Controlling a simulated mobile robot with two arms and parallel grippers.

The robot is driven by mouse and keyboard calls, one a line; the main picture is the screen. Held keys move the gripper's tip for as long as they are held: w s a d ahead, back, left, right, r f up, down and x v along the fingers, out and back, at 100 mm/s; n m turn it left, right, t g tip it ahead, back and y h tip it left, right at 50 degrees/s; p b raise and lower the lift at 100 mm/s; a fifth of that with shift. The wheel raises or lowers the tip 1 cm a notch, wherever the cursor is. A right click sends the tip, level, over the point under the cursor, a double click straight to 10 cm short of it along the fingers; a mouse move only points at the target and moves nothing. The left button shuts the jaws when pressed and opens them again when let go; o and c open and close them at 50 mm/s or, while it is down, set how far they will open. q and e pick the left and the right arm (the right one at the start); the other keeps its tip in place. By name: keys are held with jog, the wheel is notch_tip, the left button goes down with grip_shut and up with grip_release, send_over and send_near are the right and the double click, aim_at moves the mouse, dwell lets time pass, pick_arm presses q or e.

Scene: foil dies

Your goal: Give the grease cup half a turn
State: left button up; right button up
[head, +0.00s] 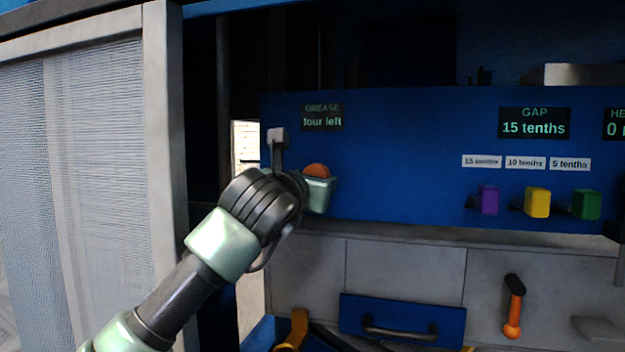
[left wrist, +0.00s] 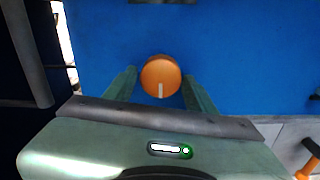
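The grease cup is a round orange knob (left wrist: 160,76) on the blue panel, with a pale mark at its lower edge in the left wrist view. In the head view its orange top (head: 317,170) shows just above my left gripper (head: 319,186), which partly hides it. In the left wrist view, the fingers of my left gripper (left wrist: 160,84) stand apart on either side of the cup, with narrow gaps showing. A display (head: 322,117) above the cup reads GREASE, four left. My right gripper is not in view.
Purple (head: 488,200), yellow (head: 537,202) and green (head: 586,204) blocks stand on the panel at right, under a GAP display (head: 534,123) reading 15 tenths. A mesh door (head: 80,180) is at left.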

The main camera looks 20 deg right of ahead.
pick_arm(q)
jog(key=c, duration=0.9)
pick_arm(e)
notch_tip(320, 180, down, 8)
jog(key=b, duration=0.8)
pick_arm(q)
jog(key=shift+r+m+h+p, duration=0.15)
jog(key=shift+m+p, duration=1)
jog(key=shift+m, duration=7.85)
jog(key=shift+r+m+h+p, duration=0.15)
jog(key=shift+m+p, duration=1)
jog(key=shift+m, duration=7.85)
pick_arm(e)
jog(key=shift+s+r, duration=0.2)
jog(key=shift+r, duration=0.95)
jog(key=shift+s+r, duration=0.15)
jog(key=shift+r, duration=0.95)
pick_arm(q)
jog(key=shift+f, duration=0.1)
